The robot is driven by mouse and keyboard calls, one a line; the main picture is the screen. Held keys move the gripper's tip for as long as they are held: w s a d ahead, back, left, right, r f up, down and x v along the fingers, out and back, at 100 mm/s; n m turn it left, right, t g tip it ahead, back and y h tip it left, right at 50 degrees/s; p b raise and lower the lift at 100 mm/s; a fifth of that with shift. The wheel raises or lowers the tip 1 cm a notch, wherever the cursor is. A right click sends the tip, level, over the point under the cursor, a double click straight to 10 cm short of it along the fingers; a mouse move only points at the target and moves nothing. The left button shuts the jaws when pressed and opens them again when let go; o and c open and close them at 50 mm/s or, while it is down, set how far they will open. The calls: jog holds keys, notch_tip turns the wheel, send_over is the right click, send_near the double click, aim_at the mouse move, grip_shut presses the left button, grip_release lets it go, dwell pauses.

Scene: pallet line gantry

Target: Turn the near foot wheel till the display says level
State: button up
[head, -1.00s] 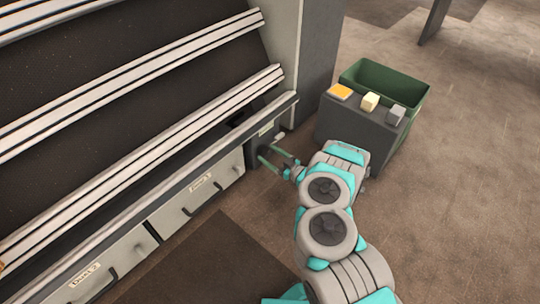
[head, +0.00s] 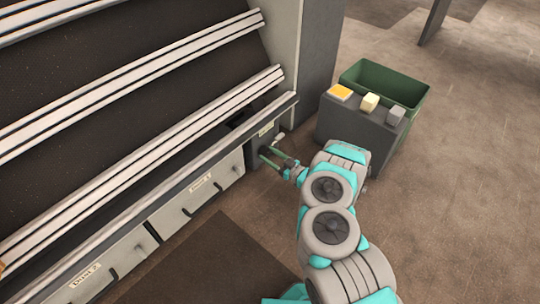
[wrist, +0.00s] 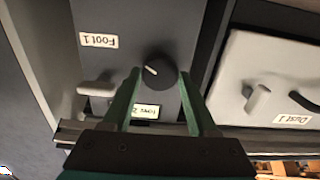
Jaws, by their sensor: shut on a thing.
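The foot wheel (wrist: 158,71) is a dark round knob with a white mark line, on a dark grey panel labelled "Foot 1" (wrist: 98,40). My gripper (wrist: 158,82) has its two green fingers on either side of the wheel and is shut on it. The mark points to the upper left in the wrist view. A small pale-green display (wrist: 146,111) sits between the fingers; its text is small and appears to end in 2, but I cannot read it surely. In the head view my gripper (head: 269,157) reaches the panel at the machine's right end.
A pale lever (wrist: 95,88) sticks out beside the wheel. The "Dust 1" drawer (wrist: 270,80) with its handle is to the right in the wrist view.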

jog(key=m+p, duration=0.1)
jog(key=m, duration=0.1)
jog(key=shift+d+r+m, duration=0.1)
jog(key=shift+m, duration=0.2)
jog(key=m, duration=0.4)
jog(key=shift+m, duration=0.3)
jog(key=m+b, duration=0.1)
jog(key=m, duration=0.3)
jog(key=shift+m, duration=1.9)
jog(key=o, duration=1.4)
